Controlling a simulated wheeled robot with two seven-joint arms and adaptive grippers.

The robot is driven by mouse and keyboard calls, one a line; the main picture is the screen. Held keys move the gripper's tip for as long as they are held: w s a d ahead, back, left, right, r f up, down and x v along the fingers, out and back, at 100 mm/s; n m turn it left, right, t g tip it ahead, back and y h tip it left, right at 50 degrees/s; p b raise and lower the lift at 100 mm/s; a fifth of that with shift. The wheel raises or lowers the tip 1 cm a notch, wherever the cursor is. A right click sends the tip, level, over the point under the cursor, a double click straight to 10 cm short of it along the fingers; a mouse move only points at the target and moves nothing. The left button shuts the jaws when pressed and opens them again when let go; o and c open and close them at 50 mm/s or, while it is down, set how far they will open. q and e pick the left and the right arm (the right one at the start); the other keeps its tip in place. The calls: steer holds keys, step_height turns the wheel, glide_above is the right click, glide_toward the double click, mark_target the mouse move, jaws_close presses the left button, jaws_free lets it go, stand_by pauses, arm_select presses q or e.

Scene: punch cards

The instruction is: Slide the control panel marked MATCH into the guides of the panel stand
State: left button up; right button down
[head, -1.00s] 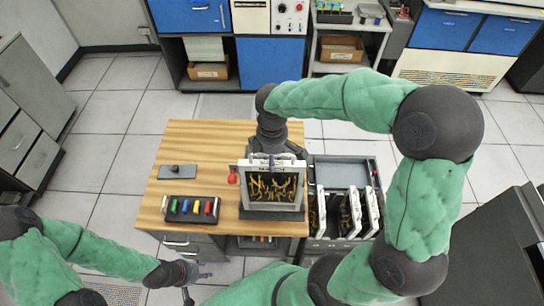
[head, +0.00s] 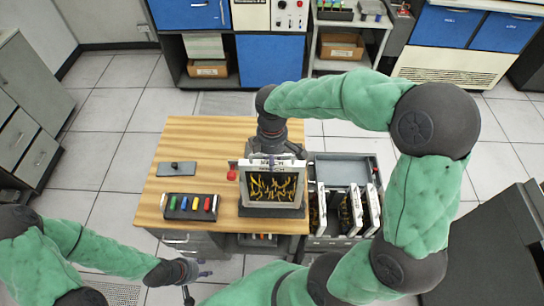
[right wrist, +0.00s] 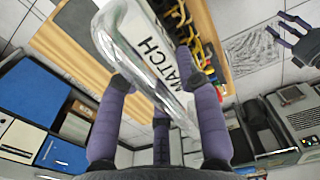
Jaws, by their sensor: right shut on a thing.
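The MATCH control panel (head: 272,187), a pale frame with yellow wires on a dark face, is upright at the dark panel stand (head: 270,212) near the right edge of the wooden table. My right gripper (right wrist: 160,90) is shut on the panel's top edge; its MATCH label (right wrist: 163,58) shows between the fingers in the right wrist view. The panel covers most of the stand, so I cannot tell how deep it sits in the guides. My left gripper (head: 196,277) is open and empty, low in front of the table, apart from everything.
On the wooden table (head: 200,135) are a dark block with several coloured switches (head: 190,207), a small grey box (head: 177,169) and a red knob (head: 232,174) left of the stand. A grey crate (head: 345,172) with more panels (head: 357,212) stands at the table's right.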

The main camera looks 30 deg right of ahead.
steer(key=shift+w+f, duration=0.1)
steer(key=shift+f, duration=0.2)
steer(key=c, duration=0.8)
jaws_free()
steer(key=shift+s+f, duration=0.15)
steer(key=shift+s, duration=0.05)
step_height(320, 180, up, 12)
steer(key=shift+w+r, duration=0.1)
steer(key=shift+r, duration=0.05)
